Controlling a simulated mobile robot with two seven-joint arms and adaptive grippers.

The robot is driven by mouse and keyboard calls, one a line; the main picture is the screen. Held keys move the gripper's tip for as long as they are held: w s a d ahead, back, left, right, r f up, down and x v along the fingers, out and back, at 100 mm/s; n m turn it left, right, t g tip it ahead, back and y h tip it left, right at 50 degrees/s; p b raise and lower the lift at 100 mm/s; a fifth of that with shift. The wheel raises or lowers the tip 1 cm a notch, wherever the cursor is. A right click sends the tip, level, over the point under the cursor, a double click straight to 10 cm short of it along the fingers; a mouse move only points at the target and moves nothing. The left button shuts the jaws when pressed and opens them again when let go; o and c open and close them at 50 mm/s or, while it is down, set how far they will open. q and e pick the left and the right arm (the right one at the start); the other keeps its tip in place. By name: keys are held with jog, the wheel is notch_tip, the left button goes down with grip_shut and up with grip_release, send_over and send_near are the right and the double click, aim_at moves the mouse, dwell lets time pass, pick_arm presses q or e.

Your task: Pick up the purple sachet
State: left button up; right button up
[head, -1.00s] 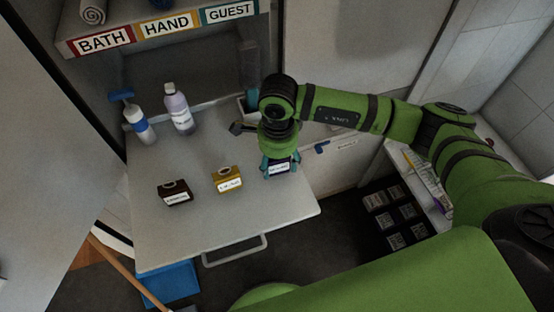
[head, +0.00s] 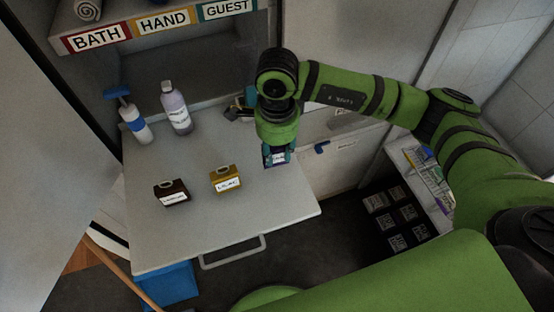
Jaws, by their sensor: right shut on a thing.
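A small dark purple-blue sachet (head: 275,162) with a white label is at the right side of the light worktop. My right gripper (head: 277,154) points down over it and is shut on it. The fingers and wrist hide the sachet's upper part. I cannot tell whether it is clear of the worktop. My left gripper is not in view.
A yellow sachet (head: 225,180) labelled LILAC and a dark brown sachet (head: 171,193) stand on the worktop (head: 215,225). A pump bottle (head: 135,124) and a pale bottle (head: 177,110) stand at the back left. The worktop's front is clear.

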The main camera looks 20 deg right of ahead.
jog(key=s+d+r+b, duration=0.3)
jog(key=s+d+r, duration=0.4)
jog(key=s, duration=0.1)
jog(key=shift+s+d, duration=0.35)
jog(key=shift+s, duration=0.05)
dwell(0.5)
